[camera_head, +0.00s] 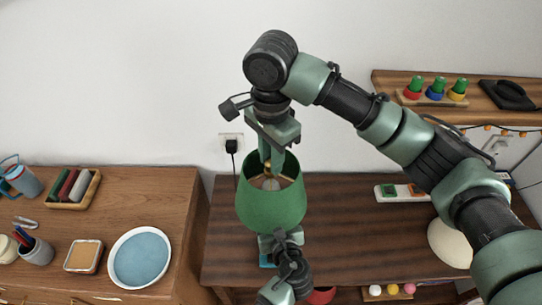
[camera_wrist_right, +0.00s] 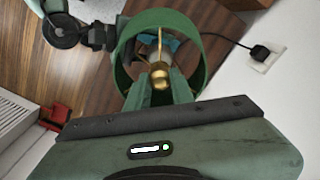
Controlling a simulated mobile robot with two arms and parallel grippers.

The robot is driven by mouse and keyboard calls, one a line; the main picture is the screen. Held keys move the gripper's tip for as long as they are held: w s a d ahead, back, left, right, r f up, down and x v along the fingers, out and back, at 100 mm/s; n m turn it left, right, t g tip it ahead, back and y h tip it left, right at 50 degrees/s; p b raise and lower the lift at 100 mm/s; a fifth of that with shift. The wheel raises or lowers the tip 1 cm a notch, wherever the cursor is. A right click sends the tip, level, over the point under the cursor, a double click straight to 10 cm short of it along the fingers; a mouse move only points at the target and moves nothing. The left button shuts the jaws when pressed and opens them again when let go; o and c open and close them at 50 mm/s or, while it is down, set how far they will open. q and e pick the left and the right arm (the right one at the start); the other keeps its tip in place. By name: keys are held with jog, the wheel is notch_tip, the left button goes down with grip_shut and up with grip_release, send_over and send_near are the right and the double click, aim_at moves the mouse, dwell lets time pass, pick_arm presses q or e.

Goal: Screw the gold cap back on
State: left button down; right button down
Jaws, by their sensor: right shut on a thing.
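The green lampshade (camera_head: 270,208) stands upright over the dark wooden table, open at the top, with gold spokes and a pale bulb (camera_head: 271,184) inside. My right gripper (camera_head: 266,160) points down into the top opening. It is shut on the gold cap (camera_wrist_right: 159,76), which sits at the middle where the gold spokes (camera_wrist_right: 160,45) meet. I cannot tell whether its thread is engaged. My left gripper (camera_head: 277,240) is just below the shade; its fingertips are hidden, so its grip is unclear. A bit of blue lamp base (camera_head: 266,261) shows beside it.
A wall socket with a black plug (camera_head: 232,146) is behind the lamp. A white strip with green and red pieces (camera_head: 402,192) lies to the right on the table. A wooden shelf (camera_head: 385,80) holds coloured pegs. A left cabinet holds a blue-topped dish (camera_head: 140,258) and trays.

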jog(key=m, duration=1)
jog(key=shift+m, duration=0.3)
jog(key=shift+w, duration=0.1)
jog(key=c, duration=1.2)
grip_release()
jog(key=shift+c, duration=0.2)
jog(key=shift+c, duration=0.3)
